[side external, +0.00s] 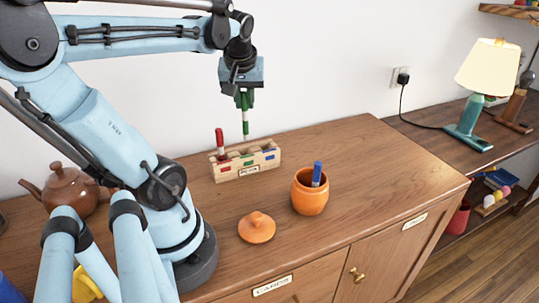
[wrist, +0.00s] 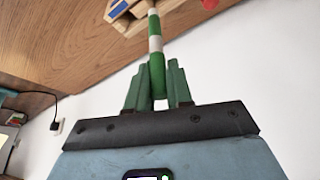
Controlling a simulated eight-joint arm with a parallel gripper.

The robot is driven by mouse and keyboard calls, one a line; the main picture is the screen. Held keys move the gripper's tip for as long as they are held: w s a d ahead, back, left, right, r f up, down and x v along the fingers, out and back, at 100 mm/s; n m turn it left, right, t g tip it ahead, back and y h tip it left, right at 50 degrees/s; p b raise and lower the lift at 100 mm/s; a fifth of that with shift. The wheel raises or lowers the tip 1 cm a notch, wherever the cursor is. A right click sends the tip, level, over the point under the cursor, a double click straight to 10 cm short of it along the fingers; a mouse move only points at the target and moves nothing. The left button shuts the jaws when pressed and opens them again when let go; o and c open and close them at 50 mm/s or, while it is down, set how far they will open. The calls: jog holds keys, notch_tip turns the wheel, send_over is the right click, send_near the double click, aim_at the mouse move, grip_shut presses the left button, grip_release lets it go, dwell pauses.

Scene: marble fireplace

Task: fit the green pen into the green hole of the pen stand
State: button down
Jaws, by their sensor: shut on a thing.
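My gripper (side external: 244,98) is shut on the green pen (side external: 245,122), which hangs upright with its white lower part pointing down. In the wrist view the green pen (wrist: 156,62) sits between the fingers of my gripper (wrist: 157,85). The wooden pen stand (side external: 246,163) is on the cabinet top below, with coloured marks on its front and top. The pen's lower end shows just above or behind the stand's back edge; I cannot tell whether it touches. A red pen (side external: 220,143) stands upright in the stand's left end. The wrist view shows only part of the stand (wrist: 119,9).
An orange pot (side external: 310,195) holding a blue pen (side external: 316,174) stands right of the stand. Its orange lid (side external: 257,228) lies in front. A brown teapot (side external: 62,190) is at left. The cabinet top (side external: 370,160) is clear at right. A lamp (side external: 480,90) stands farther right.

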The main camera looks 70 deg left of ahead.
notch_tip(320, 180, down, 8)
jog(key=shift+s+a+f, duration=0.15)
jog(key=shift+s+a, duration=0.1)
jog(key=shift+s, duration=0.05)
dwell(0.5)
jog(key=shift+f, duration=0.1)
jog(key=c, duration=1)
grip_release()
jog(key=shift+v, duration=6.1)
jog(key=shift+a, duration=0.1)
